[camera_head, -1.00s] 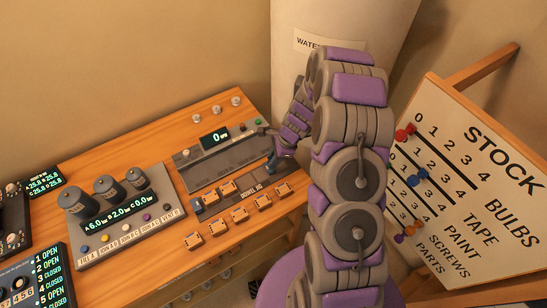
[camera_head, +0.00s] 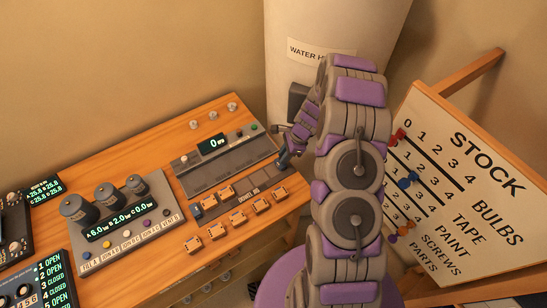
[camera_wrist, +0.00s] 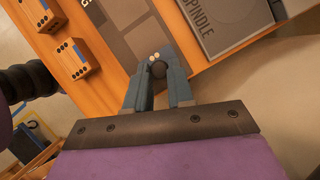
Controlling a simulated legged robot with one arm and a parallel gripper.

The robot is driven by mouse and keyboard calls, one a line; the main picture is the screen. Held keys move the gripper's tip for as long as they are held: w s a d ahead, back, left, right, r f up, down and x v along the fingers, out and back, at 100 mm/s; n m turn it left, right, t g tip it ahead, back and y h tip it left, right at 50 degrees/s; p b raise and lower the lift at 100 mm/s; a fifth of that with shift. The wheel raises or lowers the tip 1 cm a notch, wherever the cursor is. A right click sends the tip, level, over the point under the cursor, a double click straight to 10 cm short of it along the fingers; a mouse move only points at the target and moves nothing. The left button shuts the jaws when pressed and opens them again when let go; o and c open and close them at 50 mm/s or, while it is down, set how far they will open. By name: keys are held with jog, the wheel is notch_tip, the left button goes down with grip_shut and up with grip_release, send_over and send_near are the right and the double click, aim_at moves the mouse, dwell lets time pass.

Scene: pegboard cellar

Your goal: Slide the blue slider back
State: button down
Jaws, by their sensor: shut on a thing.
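A blue slider (camera_head: 405,182) sits on one of the rows of the slanted STOCK board (camera_head: 462,200) at the right. My gripper (camera_head: 284,160) is apart from it, at the right edge of the wooden bench. Most of the held piece is hidden by the fingers. My arm stands between the bench and the board in the head view.
The spindle panel (camera_head: 238,158) has a display reading 0. Several orange blocks (camera_head: 262,206) are on the jig in front of it. A grey valve panel (camera_head: 130,225) with dark cylinders is at left. A white water heater (camera_head: 290,90) stands behind my arm.

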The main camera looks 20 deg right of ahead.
jog(key=d, duration=0.1)
jog(key=w+d, duration=0.1)
jog(key=shift+d+r+p, duration=0.1)
jog(key=shift+d+p, duration=0.2)
jog(key=shift+d, duration=0.05)
jog(key=c, duration=1.4)
grip_release()
jog(key=o, duration=0.4)
jog(key=shift+d, duration=0.3)
jog(key=shift+a, duration=0.1)
